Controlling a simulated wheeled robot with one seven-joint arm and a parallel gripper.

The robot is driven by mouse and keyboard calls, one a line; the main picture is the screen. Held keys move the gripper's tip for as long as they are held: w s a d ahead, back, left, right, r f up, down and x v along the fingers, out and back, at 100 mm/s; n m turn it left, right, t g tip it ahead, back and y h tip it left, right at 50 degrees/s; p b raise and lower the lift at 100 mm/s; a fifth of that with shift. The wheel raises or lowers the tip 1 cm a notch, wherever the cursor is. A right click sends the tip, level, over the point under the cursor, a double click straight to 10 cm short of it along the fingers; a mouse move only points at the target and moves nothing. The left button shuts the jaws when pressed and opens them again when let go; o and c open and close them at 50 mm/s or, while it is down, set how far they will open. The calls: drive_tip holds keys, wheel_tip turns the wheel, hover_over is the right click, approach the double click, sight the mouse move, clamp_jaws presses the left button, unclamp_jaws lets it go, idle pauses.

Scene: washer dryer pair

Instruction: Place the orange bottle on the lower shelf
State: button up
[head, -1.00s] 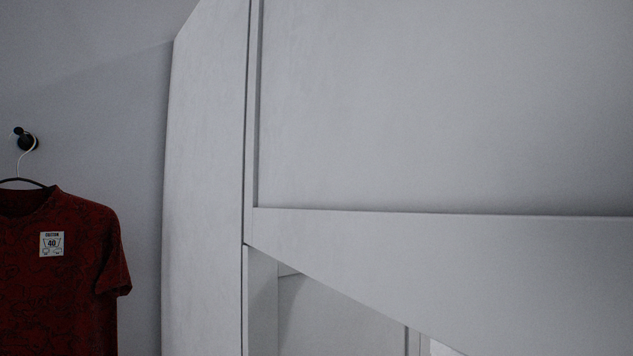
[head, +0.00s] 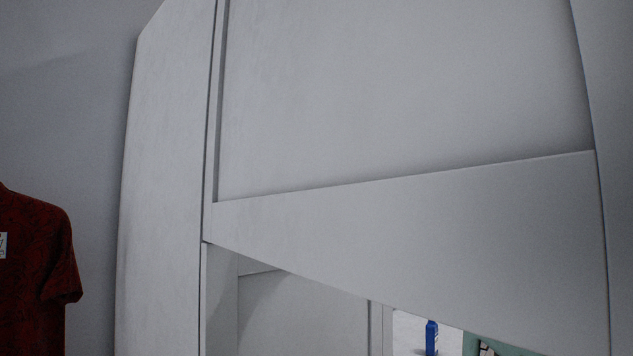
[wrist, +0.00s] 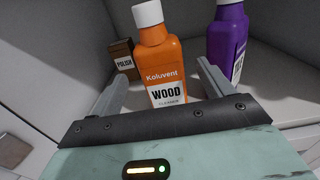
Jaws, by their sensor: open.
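The orange bottle (wrist: 168,62), with a white cap and a label reading "Koluvent WOOD CLEANER", stands upright in the wrist view. My gripper (wrist: 160,82) is open, with one finger on each side of the bottle's lower part. A visible gap shows on the left, and the right finger is close to the bottle; I cannot tell whether it touches. The bottle's base is hidden behind my gripper's body. The head view shows neither the bottle nor my gripper, and I cannot make out which shelf the bottle stands on.
A purple bottle (wrist: 228,48) stands close to the right of the orange one. A brown box marked "POLISH" (wrist: 122,60) stands to its left. In the head view, a white cabinet (head: 400,220) fills most of the picture; a blue bottle (head: 431,337) shows low, below its panel.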

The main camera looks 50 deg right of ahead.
drive_tip(key=shift+s+a+b, duration=0.15)
drive_tip(key=shift+s+b, duration=2.15)
